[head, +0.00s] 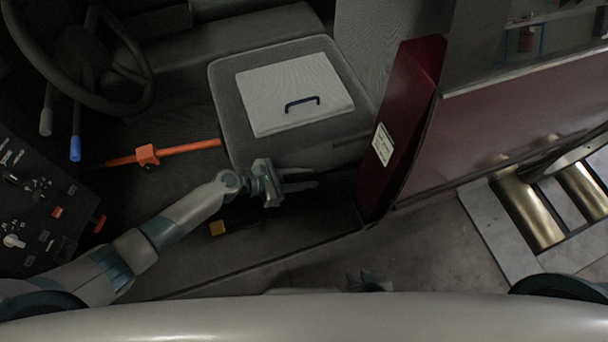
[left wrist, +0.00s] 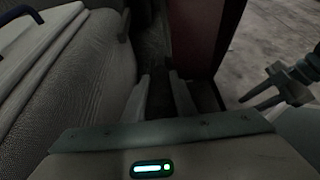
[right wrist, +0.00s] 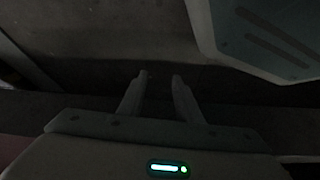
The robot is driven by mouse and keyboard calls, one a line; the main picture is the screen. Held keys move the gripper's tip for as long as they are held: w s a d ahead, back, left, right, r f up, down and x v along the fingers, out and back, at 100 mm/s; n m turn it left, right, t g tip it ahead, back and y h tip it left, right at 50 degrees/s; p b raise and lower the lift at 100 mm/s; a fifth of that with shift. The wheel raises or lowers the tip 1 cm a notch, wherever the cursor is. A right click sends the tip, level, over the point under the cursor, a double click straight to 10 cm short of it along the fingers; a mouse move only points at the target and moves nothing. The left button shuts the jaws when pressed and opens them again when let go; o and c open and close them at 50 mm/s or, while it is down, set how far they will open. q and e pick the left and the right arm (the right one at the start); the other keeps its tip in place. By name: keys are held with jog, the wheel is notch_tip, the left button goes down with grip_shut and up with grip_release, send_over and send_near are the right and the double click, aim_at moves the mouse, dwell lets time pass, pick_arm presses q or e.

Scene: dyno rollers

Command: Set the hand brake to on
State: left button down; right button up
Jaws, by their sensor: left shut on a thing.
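An orange bar with an orange block (head: 147,155) lies on the dark floor left of the seat; I cannot tell whether it is the hand brake. My left gripper (head: 302,180) is at the seat's front edge, well right of the bar. Its fingers (left wrist: 159,95) are some way apart, with something dark between them that I cannot make out. My right gripper (head: 368,284) barely shows above my body's edge. In the right wrist view its fingers (right wrist: 158,85) are apart with nothing visible between them. It also shows, open, in the left wrist view (left wrist: 262,88).
The grey seat (head: 222,105) bears a white case (head: 290,92). A steering wheel (head: 148,70) is upper left, above a control panel (head: 35,200). A dark red door post (head: 405,125) stands right of the seat.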

pick_arm(q)
jog(key=shift+d+r+p, duration=0.15)
jog(key=shift+r+p, duration=0.3)
jog(key=shift+p, duration=0.1)
jog(key=shift+w, duration=0.1)
pick_arm(e)
jog(key=shift+w+a+r+t+y, duration=0.35)
jog(key=shift+a+r+t, duration=0.25)
jog(key=shift+a+t, duration=0.15)
pick_arm(q)
jog(key=c, duration=1.5)
grip_release()
jog(key=shift+o, duration=0.2)
jog(key=shift+f, duration=0.1)
